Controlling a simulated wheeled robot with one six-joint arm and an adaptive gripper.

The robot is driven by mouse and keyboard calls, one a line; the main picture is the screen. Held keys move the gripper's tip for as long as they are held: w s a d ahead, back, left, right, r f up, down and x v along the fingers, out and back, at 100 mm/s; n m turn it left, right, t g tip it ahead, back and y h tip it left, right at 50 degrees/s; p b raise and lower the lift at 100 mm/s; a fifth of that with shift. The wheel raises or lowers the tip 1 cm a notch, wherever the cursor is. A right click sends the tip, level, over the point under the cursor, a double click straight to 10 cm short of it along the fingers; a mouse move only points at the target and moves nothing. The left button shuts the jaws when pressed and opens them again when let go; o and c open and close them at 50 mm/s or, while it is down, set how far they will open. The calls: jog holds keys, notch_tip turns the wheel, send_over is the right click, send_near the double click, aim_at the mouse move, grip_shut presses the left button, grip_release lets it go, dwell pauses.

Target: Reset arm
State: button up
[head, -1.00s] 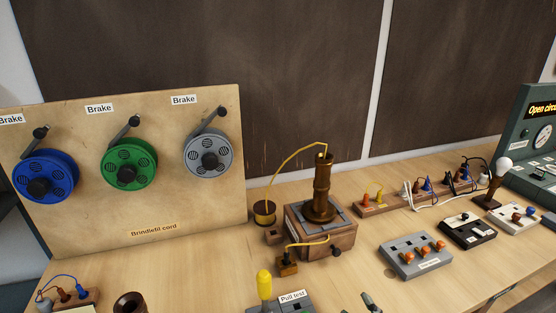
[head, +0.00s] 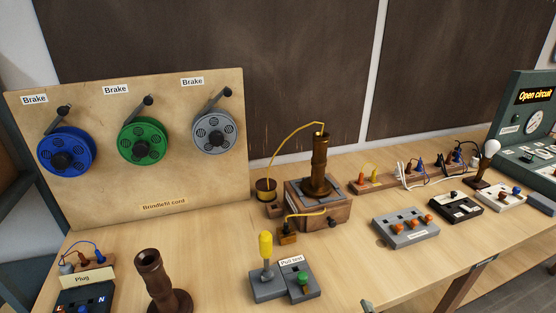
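The rest of my arm is out of frame, so I cannot tell whether the gripper is open or shut. The pull test block (head: 268,290) has a yellow-topped post and a green button. A brown lamp column (head: 318,165) stands upright on a wooden box (head: 330,212), with a yellow cord looping from its top toward a small spool (head: 264,190) beside it.
Blue (head: 67,150), green (head: 142,143) and grey (head: 213,132) reels hang on an upright board. A brown tube (head: 158,282) and a plug block (head: 90,280) stand front left. A grey switch block (head: 405,228) and a green test panel (head: 527,130) are right.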

jog(key=s+f+n, duration=0.2)
jog(key=s+n, duration=0.9)
jog(key=s, duration=0.5)
jog(key=s+f+n, duration=0.2)
jog(key=s+n, duration=1)
jog(key=s, duration=0.4)
jog(key=shift+s+d+f+n+h, duration=0.25)
jog(key=shift+d+f+n+h, duration=0.1)
jog(key=shift+d, duration=0.1)
